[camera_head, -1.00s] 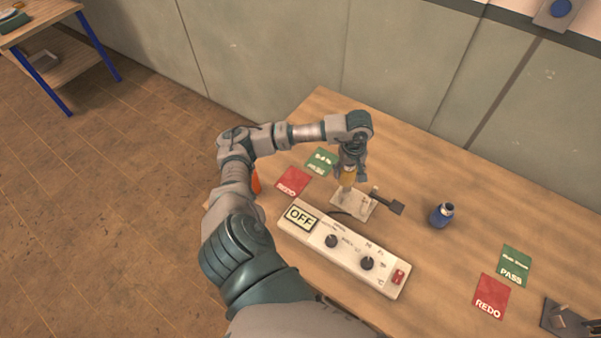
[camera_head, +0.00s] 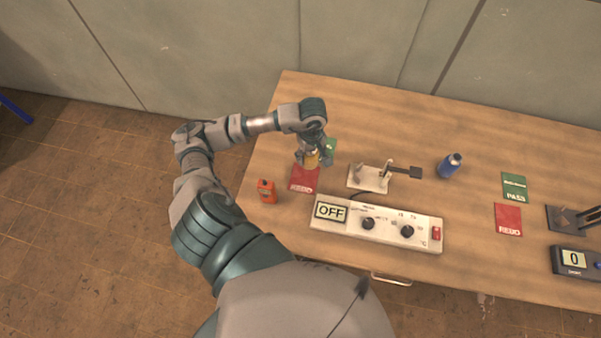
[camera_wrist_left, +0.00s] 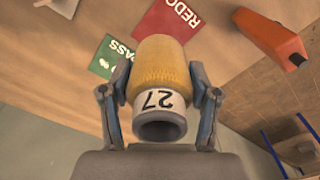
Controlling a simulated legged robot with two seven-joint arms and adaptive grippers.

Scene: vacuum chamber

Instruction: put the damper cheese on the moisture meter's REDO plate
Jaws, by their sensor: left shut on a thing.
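My left gripper (camera_head: 313,162) is shut on a yellow yarn cheese (camera_head: 312,160), which in the left wrist view (camera_wrist_left: 162,75) has a white band marked 27 and a grey hollow tube end. The cheese is over or close to the far edge of the left red REDO plate (camera_head: 303,181); its exact height is unclear. That plate also shows behind the cheese in the left wrist view (camera_wrist_left: 180,22). The orange moisture meter (camera_head: 266,190) stands left of the plate. A green PASS plate (camera_head: 331,146) is partly hidden by the gripper. My right gripper is out of view.
A white stand with a dark arm (camera_head: 368,181) is right of the plates, behind a white control box (camera_head: 378,223) reading OFF. A blue bottle (camera_head: 449,166) stands farther right. Another PASS plate (camera_head: 514,185) and REDO plate (camera_head: 508,219) lie at the right, beside a dark device.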

